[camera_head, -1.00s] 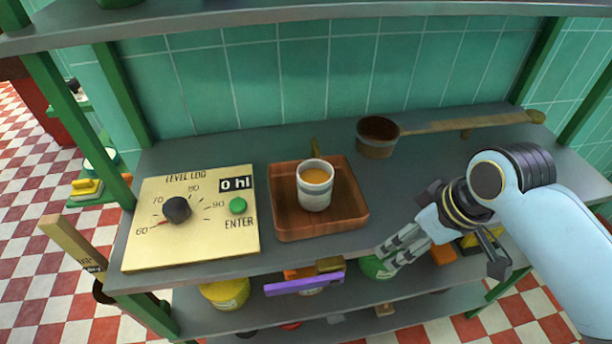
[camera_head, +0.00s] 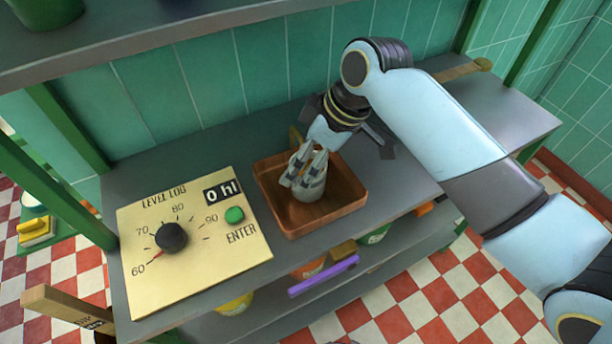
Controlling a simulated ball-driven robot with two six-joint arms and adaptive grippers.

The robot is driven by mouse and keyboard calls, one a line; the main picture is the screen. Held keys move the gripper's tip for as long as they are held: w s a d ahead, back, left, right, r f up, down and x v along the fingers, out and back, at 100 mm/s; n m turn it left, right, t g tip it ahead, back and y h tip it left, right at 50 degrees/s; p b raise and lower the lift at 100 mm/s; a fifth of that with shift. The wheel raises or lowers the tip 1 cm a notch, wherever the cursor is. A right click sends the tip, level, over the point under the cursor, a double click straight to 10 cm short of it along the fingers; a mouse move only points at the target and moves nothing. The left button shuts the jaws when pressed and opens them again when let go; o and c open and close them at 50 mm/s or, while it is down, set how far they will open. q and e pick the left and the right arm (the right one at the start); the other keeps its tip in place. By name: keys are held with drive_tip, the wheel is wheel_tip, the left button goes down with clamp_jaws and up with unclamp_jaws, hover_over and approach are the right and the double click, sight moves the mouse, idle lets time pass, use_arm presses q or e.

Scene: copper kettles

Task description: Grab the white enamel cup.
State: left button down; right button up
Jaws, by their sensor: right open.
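The white enamel cup (camera_head: 309,190) stands in a square brown wooden tray (camera_head: 344,207) on the grey shelf. Only its lower part shows clearly; its rim and the orange contents are hidden behind my fingers. My right gripper (camera_head: 303,171) reaches in from the upper right, open, with its fingers pointing down at the cup. The fingers overlap the cup in the picture, and I cannot tell whether they touch it. My left gripper is not in view.
A cream panel (camera_head: 205,258) with a black knob (camera_head: 171,236) and green button (camera_head: 234,215) lies left of the tray. A wooden handle (camera_head: 462,72) shows behind my right arm. A purple-edged item (camera_head: 323,277) sits on the lower shelf.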

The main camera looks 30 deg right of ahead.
sight(299, 175)
drive_tip(key=f, duration=0.2)
drive_tip(key=a+f, duration=0.1)
drive_tip(key=f, duration=0.1)
drive_tip(key=shift+w+f, duration=0.25)
drive_tip(key=shift+f, duration=0.25)
drive_tip(key=c, duration=0.6)
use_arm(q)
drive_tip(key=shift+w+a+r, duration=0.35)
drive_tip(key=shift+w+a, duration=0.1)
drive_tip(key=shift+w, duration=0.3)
use_arm(e)
drive_tip(key=c, duration=0.7)
drive_tip(key=shift+o, duration=0.2)
